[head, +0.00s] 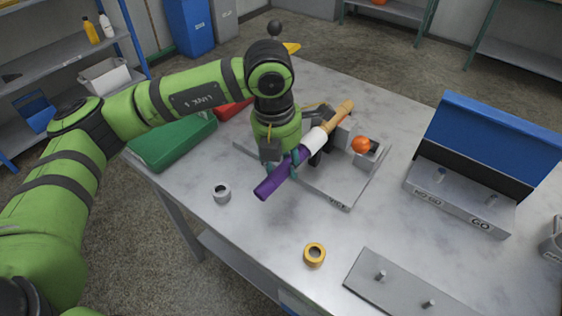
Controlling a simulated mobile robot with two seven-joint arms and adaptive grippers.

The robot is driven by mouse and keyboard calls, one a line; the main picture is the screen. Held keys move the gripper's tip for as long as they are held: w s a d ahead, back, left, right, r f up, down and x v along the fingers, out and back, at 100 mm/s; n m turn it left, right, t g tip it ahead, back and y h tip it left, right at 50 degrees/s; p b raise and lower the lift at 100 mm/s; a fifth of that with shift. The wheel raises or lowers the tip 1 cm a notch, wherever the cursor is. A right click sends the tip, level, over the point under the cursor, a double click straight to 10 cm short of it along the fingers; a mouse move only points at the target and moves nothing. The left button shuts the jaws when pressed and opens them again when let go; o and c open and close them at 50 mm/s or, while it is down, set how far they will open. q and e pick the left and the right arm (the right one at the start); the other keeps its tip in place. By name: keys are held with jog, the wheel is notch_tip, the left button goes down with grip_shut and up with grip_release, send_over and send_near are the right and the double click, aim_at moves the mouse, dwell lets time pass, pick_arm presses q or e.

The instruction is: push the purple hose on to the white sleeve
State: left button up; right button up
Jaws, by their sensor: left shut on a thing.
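The purple hose (271,187) slants from lower left up towards the white sleeve (316,141). My left gripper (295,163) is shut on the purple hose near its upper end. The hose end meets or lies very close to the lower end of the sleeve, roughly in line with it; I cannot tell whether it overlaps the sleeve. A tan rod-like piece (340,114) extends from the sleeve's far end, above a grey vise (345,190) on the table. My left wrist hides part of the vise. My right gripper is out of view.
An orange ball-shaped knob (361,145) is at the vise's right. A grey ring (222,193) and a yellow ring (315,255) lie on the table (250,240). A green case (172,142) is left, a blue-backed gauge block (460,190) right, a pegged plate (405,288) in front.

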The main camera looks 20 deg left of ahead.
aim_at(279, 166)
pick_arm(q)
jog(key=shift+w+r, duration=0.1)
jog(key=shift+w, duration=0.05)
jog(key=o, duration=1.2)
jog(key=shift+d, duration=0.1)
jog(key=shift+c, duration=0.2)
jog(key=shift+o, duration=0.4)
jog(key=shift+w, duration=0.1)
notch_tip(279, 166, up, 12)
jog(key=s, duration=0.1)
jog(key=shift+s+a, duration=0.15)
jog(key=shift+a, duration=0.2)
